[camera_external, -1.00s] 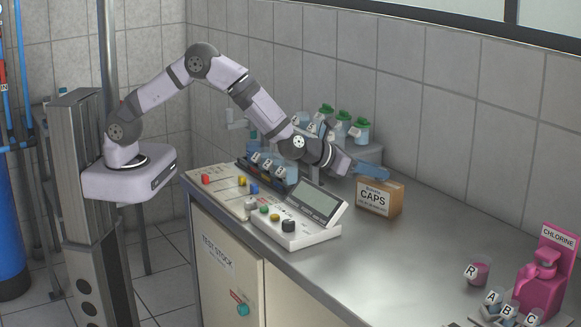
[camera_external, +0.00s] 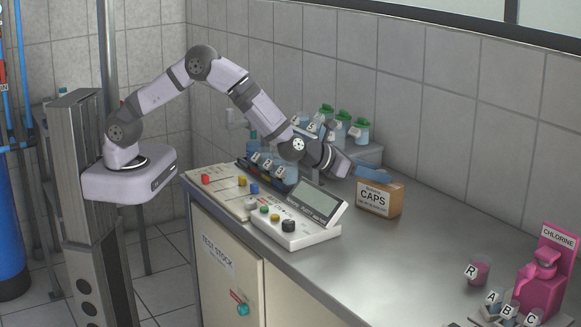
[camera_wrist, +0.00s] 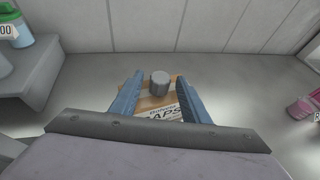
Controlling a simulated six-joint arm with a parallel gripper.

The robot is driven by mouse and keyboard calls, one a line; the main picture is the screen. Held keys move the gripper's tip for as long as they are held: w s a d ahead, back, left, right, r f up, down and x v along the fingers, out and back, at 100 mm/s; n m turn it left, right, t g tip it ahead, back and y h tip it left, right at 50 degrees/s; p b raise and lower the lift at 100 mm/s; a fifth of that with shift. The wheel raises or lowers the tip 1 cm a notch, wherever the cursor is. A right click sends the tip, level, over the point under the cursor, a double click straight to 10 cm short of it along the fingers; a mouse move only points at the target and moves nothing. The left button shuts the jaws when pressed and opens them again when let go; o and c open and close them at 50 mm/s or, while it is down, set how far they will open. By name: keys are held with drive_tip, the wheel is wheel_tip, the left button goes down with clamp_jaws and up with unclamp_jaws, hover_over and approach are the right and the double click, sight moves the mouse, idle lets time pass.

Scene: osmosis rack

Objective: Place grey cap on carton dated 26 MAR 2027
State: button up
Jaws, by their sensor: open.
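The carton (camera_external: 378,199) is a small brown box with a white "CAPS" label, standing on the steel counter. Its smaller print, including any date, is too small to read. A short grey cylindrical cap (camera_wrist: 160,84) shows in the wrist view between my fingers, seemingly on the carton's top; the fingers hide part of that top. The carton also shows in the wrist view (camera_wrist: 160,112), below the cap. My gripper (camera_external: 373,173) has blue fingers and is just above the carton. It is open, with a finger on each side of the cap and visible gaps between.
A meter with a display (camera_external: 314,205) and coloured buttons stands left of the carton. Green-capped bottles (camera_external: 342,130) stand on a raised block behind. A pink chlorine bottle (camera_external: 541,285) and labelled cups (camera_external: 478,272) are at the far right.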

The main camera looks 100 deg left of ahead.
drive_tip(key=shift+r, duration=0.2)
drive_tip(key=b+v, duration=0.2)
drive_tip(key=v, duration=1)
drive_tip(key=shift+b, duration=0.4)
drive_tip(key=shift+f, duration=0.1)
drive_tip(key=s+a+f+n+g+p, duration=0.1)
drive_tip(key=s+a+f+n+g, duration=0.25)
drive_tip(key=s+n, duration=0.45)
drive_tip(key=s+a+f+n+g, duration=0.2)
drive_tip(key=s+a+n+g, duration=0.15)
drive_tip(key=s+n, duration=0.5)
drive_tip(key=s+d+n+g, duration=0.1)
drive_tip(key=s, duration=0.2)
drive_tip(key=s+d+f+n+g+h, duration=0.1)
drive_tip(key=s+n, duration=0.1)
drive_tip(key=s, duration=0.2)
drive_tip(key=s+d+f+n+g+h, duration=0.1)
drive_tip(key=s+d+n, duration=0.1)
drive_tip(key=s, duration=0.2)
drive_tip(key=shift+p, duration=0.4)
drive_tip(key=s+d+f+n+g+h, duration=0.1)
drive_tip(key=s+d+n+h, duration=0.3)
drive_tip(key=s+d+n, duration=0.3)
drive_tip(key=shift+s+d+f+n+g+h+p, duration=0.2)
drive_tip(key=shift+d+n+g+h+p, duration=0.1)
drive_tip(key=shift+d+n, duration=0.45)
